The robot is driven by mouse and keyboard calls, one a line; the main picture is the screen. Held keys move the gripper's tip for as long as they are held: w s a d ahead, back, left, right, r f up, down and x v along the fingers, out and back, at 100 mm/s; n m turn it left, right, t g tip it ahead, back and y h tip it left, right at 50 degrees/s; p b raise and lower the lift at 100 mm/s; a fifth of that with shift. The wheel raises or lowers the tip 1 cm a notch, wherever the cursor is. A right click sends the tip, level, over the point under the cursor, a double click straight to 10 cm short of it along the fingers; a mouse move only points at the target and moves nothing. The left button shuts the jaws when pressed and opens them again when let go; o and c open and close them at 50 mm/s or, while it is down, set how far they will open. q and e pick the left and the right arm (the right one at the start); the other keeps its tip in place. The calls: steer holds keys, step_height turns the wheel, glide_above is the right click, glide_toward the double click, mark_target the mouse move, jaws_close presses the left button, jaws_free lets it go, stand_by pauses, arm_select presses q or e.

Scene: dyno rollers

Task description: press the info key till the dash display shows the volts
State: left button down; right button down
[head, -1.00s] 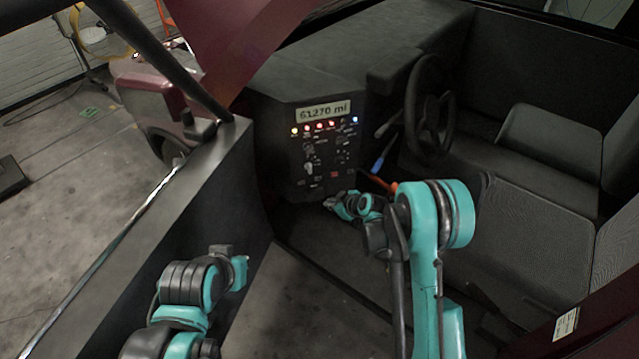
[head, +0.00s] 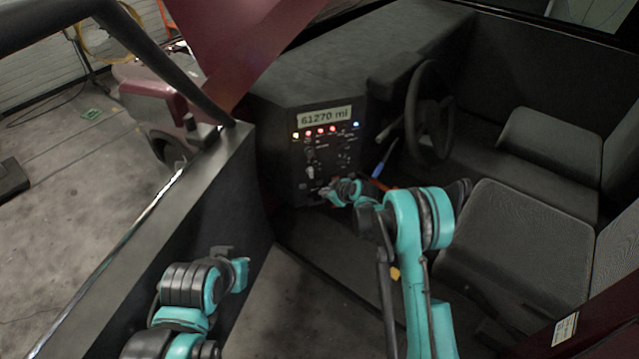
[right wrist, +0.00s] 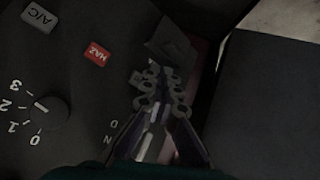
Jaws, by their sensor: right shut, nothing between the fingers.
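The dash display (head: 325,116) reads "61270 mi" at the top of the dark dash panel (head: 283,165). My right gripper (head: 327,192) is at the lower part of this panel. In the right wrist view my right gripper (right wrist: 160,82) is shut and empty, its fingertips over a small grey key (right wrist: 139,79) that they partly hide. I cannot tell whether they touch it. A red HAZ key (right wrist: 96,54) and a grey A/C key (right wrist: 39,16) lie to its left. No info label is readable. My left gripper (head: 236,268) is low at the left, away from the panel.
A dial (right wrist: 47,113) numbered 0 to 3 is on the panel. A row of lit lamps (head: 320,131) runs under the display. The steering wheel (head: 430,110) and a blue-tipped stalk (head: 379,168) stand right of the panel, the seat (head: 505,235) farther right.

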steer(key=shift+w+a, duration=0.25)
steer(key=shift+w, duration=0.45)
steer(key=shift+w, duration=0.15)
stand_by(0.9)
steer(key=shift+w+a+b, duration=0.15)
steer(key=shift+w+b, duration=0.1)
steer(key=shift+b, duration=0.05)
steer(key=shift+w+a, duration=0.15)
steer(key=shift+w, duration=0.2)
stand_by(0.6)
steer(key=shift+s, duration=0.1)
steer(key=shift+s+d+b, duration=0.3)
steer(key=shift+s, duration=0.35)
